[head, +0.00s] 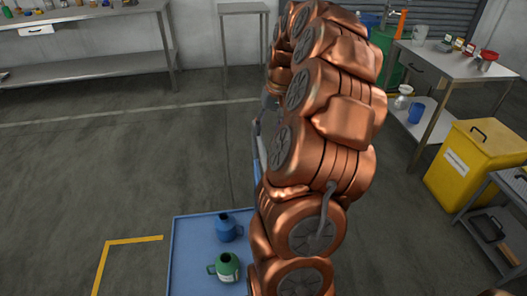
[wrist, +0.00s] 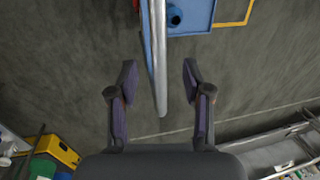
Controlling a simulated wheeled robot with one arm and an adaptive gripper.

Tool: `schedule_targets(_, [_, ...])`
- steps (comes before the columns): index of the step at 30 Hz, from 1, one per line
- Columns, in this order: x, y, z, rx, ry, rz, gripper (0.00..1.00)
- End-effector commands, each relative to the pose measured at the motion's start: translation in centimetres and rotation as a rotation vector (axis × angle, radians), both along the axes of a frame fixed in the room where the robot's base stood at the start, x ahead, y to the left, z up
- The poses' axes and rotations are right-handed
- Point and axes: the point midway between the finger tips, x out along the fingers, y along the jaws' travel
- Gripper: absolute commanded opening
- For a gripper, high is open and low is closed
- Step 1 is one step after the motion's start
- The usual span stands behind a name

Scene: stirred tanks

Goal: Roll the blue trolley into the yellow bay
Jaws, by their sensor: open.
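The blue trolley (head: 190,270) stands at the bottom of the head view, its right side hidden behind my copper arm. A blue jug (head: 228,228) and a green jug (head: 225,267) stand on it. Yellow floor lines of the bay (head: 103,262) form a corner left of the trolley. In the wrist view, my gripper (wrist: 159,68) is open, with the trolley's grey handle bar (wrist: 160,60) between its fingers and a gap visible on both sides. The trolley's blue deck (wrist: 205,14) and a yellow bay line (wrist: 234,24) show at the top.
Steel benches (head: 90,71) stand along the back left. At the right are a steel table (head: 455,62), a yellow bin (head: 470,165) and a grey cart (head: 510,185). The floor (head: 120,165) left of my arm is clear.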

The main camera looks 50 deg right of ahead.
Motion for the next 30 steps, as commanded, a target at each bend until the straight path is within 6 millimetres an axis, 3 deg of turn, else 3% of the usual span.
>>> schedule_targets(8, [0.2, 0.0, -1.5, 0.000, 0.000, -0.004, 0.49])
schedule_targets(21, [0.9, 0.9, -7.1, 0.000, -0.001, -0.005, 0.49])
schedule_targets(30, [0.9, 1.0, -7.6, 0.000, -0.002, -0.004, 0.49])
